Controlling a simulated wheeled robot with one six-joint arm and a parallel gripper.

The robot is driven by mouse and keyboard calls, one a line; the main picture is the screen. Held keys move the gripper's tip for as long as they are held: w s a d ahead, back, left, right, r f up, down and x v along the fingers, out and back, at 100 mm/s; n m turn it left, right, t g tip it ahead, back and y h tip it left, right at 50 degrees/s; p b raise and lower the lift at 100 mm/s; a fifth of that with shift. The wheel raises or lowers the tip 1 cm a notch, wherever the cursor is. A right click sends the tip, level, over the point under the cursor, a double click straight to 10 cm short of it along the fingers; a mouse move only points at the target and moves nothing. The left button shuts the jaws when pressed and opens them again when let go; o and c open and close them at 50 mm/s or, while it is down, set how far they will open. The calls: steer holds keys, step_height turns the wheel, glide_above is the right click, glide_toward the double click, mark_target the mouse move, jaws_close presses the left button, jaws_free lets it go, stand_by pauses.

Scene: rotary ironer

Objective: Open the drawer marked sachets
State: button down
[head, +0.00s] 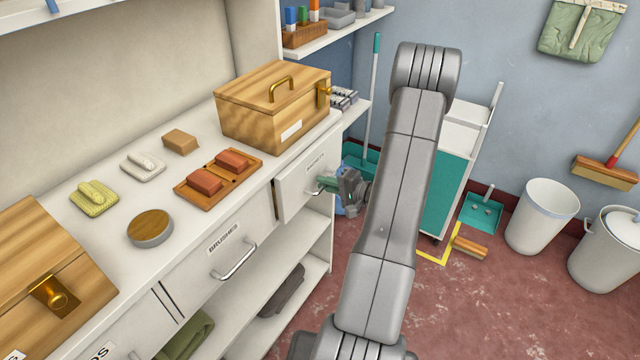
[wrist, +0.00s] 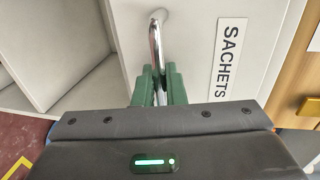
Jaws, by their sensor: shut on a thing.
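The sachets drawer (head: 296,186) is the white front at the far right end of the counter in the head view. In the wrist view its front (wrist: 190,45) bears the label SACHETS (wrist: 226,58). Its metal bar handle (wrist: 155,42) runs between the green fingers of my gripper (wrist: 158,82). My gripper (head: 328,184) is shut on this handle, and in the head view it hides most of it. The front appears to stand slightly out from the brushes drawer beside it, with a dark gap at its left edge. The drawer's inside is not visible.
The brushes drawer (head: 220,250) is to the left, above open shelves. On the counter are a wooden box (head: 250,115), red blocks on a wooden tray (head: 190,196) and a round brush (head: 150,228). A trolley (head: 440,190) stands behind my arm. Red floor is clear in front.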

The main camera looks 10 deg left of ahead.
steer(key=f+b+v, duration=0.2)
steer(key=b+v, duration=0.1)
steer(key=v, duration=0.7)
steer(key=f+b+v, duration=0.2)
steer(key=b+v, duration=0.2)
steer(key=v, duration=0.7)
steer(key=shift+s+d, duration=0.15)
steer(key=shift+d, duration=0.35)
steer(key=c, duration=1.6)
jaws_free()
steer(key=p+v, duration=0.1)
steer(key=v, duration=1.2)
steer(key=shift+s+d, duration=0.15)
steer(key=shift+d, duration=0.25)
steer(key=x, duration=1.4)
steer(key=shift+a+b, duration=0.15)
steer(key=shift+b, duration=0.25)
